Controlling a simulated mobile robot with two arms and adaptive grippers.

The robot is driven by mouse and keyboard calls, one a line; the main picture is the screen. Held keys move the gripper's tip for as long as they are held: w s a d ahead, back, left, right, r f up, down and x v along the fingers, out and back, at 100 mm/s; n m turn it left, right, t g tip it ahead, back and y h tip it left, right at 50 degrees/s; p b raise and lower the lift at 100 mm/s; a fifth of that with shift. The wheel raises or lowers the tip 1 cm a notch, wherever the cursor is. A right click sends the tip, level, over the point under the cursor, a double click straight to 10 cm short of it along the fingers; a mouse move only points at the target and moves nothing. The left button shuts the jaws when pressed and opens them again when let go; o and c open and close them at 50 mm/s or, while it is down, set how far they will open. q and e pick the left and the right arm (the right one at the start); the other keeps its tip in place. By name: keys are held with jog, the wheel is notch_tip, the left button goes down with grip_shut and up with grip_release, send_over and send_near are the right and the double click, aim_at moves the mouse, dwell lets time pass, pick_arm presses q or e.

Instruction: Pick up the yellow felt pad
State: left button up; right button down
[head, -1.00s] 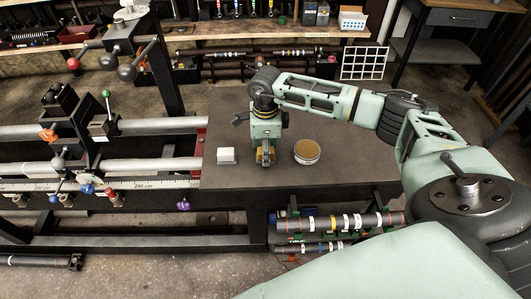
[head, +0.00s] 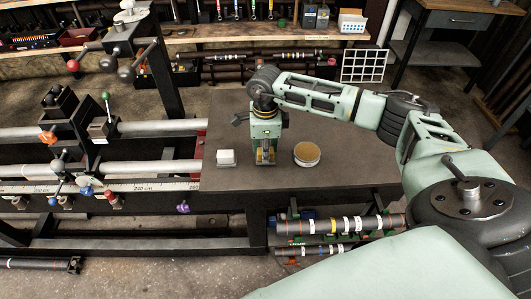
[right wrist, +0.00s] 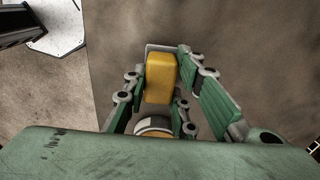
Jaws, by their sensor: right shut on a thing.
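The yellow felt pad (right wrist: 161,77) is a small rounded block, seen between my right gripper's fingers (right wrist: 170,85) in the right wrist view. The fingers are closed on its two sides. In the head view my right gripper (head: 265,157) points down over the dark table top (head: 340,172), with only a little yellow showing at its tip. I cannot tell whether the pad still touches the table. My left gripper is not in view.
A white block (head: 227,158) stands close left of the gripper and a round tin (head: 307,154) close right, both on the table. The lathe's rails and levers (head: 108,130) lie to the left. The table's right part is clear.

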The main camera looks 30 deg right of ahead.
jog(key=r, duration=0.1)
jog(key=r+b, duration=0.1)
jog(key=s+r, duration=0.1)
jog(key=shift+d+r+b, duration=0.3)
jog(key=shift+r+b, duration=0.05)
jog(key=shift+b, duration=0.05)
jog(key=s+d+r+b, duration=0.2)
jog(key=s+r, duration=0.4)
jog(key=s, duration=0.4)
jog(key=shift+s+d+r+b, duration=0.15)
jog(key=shift+d+r+b, duration=0.15)
jog(key=shift+d+b, duration=0.15)
